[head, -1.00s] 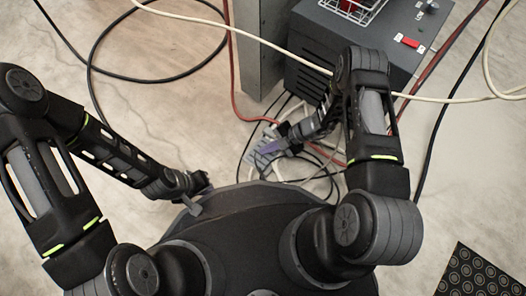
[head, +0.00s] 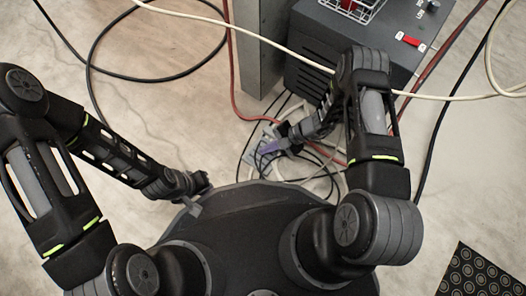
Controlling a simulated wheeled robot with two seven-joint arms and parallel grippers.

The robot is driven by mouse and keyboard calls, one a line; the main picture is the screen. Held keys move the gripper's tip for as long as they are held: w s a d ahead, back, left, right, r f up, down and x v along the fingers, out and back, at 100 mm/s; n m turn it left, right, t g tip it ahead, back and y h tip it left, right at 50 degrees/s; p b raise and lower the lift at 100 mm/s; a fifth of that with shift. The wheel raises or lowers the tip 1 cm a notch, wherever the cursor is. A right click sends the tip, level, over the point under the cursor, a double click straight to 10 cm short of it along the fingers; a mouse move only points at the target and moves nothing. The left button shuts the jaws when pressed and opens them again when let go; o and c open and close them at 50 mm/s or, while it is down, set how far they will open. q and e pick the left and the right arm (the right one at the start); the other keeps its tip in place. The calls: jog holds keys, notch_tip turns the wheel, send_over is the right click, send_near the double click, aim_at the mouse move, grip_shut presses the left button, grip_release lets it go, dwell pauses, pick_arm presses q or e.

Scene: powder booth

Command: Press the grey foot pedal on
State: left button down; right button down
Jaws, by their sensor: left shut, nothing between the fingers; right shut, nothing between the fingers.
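A small grey item with a purple-tinted part (head: 256,147) lies on the floor among cables, left of the machine's foot; it may be the grey foot pedal, but it is partly hidden. My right gripper (head: 272,147) reaches down over it from the right, with its tips at or just above the item. I cannot tell whether they touch. It looks shut and empty. My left gripper (head: 194,208) is low at the left edge of my base, apart from the item, shut and empty. I cannot see whether the pedal is pressed.
A dark grey machine (head: 360,35) with a red switch (head: 410,40) and a wire basket stands behind my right arm. A grey post (head: 260,45) is beside it. Black, red and cream cables cross the floor. A patterned dark mat (head: 484,275) lies lower right. Floor at left is mostly clear.

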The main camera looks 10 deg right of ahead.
jog(key=shift+s, duration=0.1)
dwell(0.8)
jog(key=shift+r+p, duration=0.15)
jog(key=shift+p, duration=0.15)
notch_tip(320, 180, up, 6)
jog(key=p, duration=0.4)
dwell(0.4)
